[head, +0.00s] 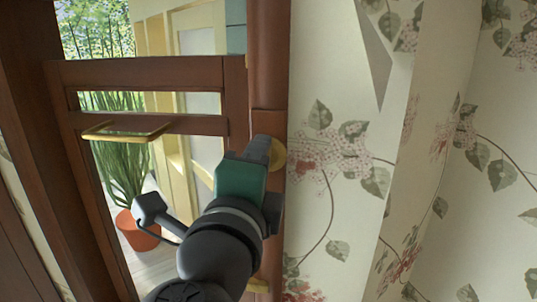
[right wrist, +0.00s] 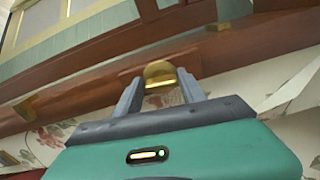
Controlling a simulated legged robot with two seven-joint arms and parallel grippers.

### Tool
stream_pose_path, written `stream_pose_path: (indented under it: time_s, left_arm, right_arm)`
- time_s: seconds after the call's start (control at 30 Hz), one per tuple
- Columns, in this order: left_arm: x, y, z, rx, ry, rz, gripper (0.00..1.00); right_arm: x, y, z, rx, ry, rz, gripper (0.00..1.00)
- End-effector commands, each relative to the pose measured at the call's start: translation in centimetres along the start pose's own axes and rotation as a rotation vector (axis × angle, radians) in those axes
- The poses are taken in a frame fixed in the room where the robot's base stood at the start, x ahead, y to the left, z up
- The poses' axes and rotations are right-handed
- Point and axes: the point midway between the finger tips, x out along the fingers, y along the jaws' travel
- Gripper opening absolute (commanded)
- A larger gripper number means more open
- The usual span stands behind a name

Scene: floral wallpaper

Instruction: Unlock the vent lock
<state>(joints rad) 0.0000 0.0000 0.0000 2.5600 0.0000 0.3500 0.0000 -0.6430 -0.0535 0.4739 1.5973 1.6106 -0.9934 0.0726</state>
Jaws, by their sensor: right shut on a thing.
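The vent lock is a small round brass knob on the brown wooden window frame. In the head view its golden disc (head: 279,154) shows just past my fingers, beside the frame's right upright. In the right wrist view the brass knob (right wrist: 159,72) sits between the tips of my two grey fingers. My right gripper (head: 260,150), with a green body, reaches up to the lock and is shut on it. It also shows in the right wrist view (right wrist: 160,88). My fingers hide part of the lock in the head view. My left gripper is not in view.
A brass bar handle (head: 126,132) is on the window's crossbar to the left. Another brass piece (head: 257,285) is low on the frame. Floral wallpaper (head: 345,160) lies to the right. A potted plant (head: 138,228) stands beyond the window.

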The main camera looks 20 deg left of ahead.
Motion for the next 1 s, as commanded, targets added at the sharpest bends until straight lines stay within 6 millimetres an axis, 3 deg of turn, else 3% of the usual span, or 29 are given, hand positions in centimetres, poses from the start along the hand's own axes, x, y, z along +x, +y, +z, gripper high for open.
stream_pose_path:
  time_s: [0.33,0.87,0.9,1.0]
  left_arm:
    - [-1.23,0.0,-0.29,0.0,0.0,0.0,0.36]
    - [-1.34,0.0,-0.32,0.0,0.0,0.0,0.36]
    - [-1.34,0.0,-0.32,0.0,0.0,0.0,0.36]
    - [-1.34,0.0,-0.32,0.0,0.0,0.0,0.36]
  right_arm:
    - [0.17,0.01,-0.19,-0.153,0.005,0.001,0.07]
    - [0.14,0.05,-0.18,-0.182,0.005,-0.001,0.07]
    - [0.14,0.05,-0.18,-0.182,0.005,-0.001,0.49]
    - [0.12,0.04,-0.16,-0.181,0.004,-0.002,0.62]
